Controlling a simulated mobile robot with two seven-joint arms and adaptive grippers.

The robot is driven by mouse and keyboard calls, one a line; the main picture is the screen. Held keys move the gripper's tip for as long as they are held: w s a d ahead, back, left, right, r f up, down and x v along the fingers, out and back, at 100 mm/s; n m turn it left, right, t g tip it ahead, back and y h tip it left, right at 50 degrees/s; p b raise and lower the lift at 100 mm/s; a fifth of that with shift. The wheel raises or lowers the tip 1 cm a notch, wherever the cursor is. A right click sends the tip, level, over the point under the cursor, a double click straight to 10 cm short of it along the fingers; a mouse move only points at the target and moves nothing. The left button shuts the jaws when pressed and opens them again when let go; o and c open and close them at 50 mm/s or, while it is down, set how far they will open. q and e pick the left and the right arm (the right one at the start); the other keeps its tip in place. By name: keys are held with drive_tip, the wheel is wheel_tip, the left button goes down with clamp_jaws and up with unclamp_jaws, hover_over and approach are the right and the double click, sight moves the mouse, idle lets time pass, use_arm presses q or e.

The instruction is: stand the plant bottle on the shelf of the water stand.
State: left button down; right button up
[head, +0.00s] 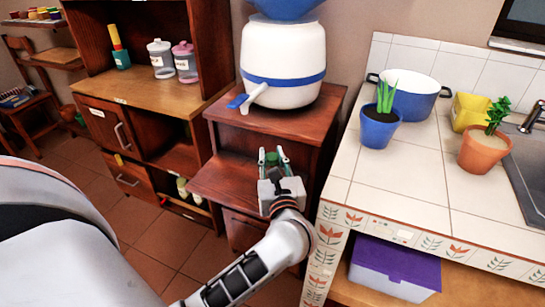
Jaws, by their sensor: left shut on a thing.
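The water stand (318,112) is dark reddish wood and carries a white and blue water dispenser (283,55) on its top. Its lower shelf (222,182) juts out below the top, in the middle of the head view. My left gripper (272,155) is over the right part of this shelf, fingers pointing toward the stand. It is shut on a small green thing, which I take to be the plant bottle (272,159). The gripper hides most of it, so I cannot tell whether it touches the shelf. My right gripper is not in view.
A wooden cabinet (150,95) with jars stands left. The shelf's left part is bare.

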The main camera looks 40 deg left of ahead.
use_arm(q)
drive_tip(key=shift+f, duration=0.2)
drive_tip(key=c, duration=1.7)
unclamp_jaws()
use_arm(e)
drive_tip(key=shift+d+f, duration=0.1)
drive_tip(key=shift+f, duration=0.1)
use_arm(q)
drive_tip(key=shift+r, duration=0.1)
drive_tip(key=shift+r, duration=0.2)
drive_tip(key=v, duration=1.2)
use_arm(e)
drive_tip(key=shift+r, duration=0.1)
